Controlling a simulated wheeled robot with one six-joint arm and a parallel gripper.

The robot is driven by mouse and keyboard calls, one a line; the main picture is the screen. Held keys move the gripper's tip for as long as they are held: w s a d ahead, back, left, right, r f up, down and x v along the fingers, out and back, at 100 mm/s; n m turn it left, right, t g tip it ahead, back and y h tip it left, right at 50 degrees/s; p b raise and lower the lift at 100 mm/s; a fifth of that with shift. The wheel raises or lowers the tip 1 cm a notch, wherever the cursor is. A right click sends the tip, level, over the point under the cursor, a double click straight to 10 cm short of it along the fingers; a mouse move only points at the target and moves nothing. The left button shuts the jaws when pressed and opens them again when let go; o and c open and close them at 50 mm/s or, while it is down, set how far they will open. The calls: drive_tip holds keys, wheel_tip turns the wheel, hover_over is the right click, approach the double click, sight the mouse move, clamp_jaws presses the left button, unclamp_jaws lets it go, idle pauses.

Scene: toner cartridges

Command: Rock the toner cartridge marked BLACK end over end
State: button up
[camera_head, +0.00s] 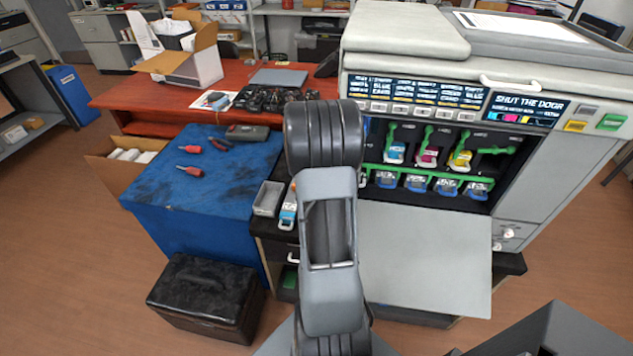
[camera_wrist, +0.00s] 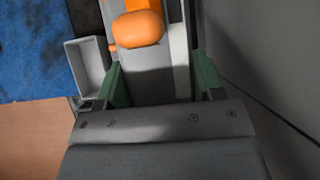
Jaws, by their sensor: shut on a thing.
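In the wrist view my gripper (camera_wrist: 161,78) has its two green fingers on either side of a grey toner cartridge (camera_wrist: 150,62) with a rounded orange part (camera_wrist: 138,28). The gripper is shut on this cartridge. No BLACK marking is readable on it from here. In the head view my arm hides the gripper. A pale cartridge-like thing (camera_head: 288,206) with a blue end shows just left of my arm, beside a grey tray; I cannot tell whether it is the held one.
The small grey tray (camera_head: 268,199) is close left of the grip, also in the wrist view (camera_wrist: 90,68). The printer (camera_head: 560,150) stands right, its front open over coloured cartridges, with a lowered grey door (camera_head: 425,260). A blue-covered table (camera_head: 200,200) is left.

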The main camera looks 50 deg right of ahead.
drive_tip(key=shift+f+t+h+b, duration=0.5)
drive_tip(key=shift+h+b, duration=0.5)
drive_tip(key=shift+b, duration=4.1)
drive_tip(key=b, duration=0.3)
drive_tip(key=shift+r+t+h, duration=0.3)
drive_tip(key=shift+r, duration=0.35)
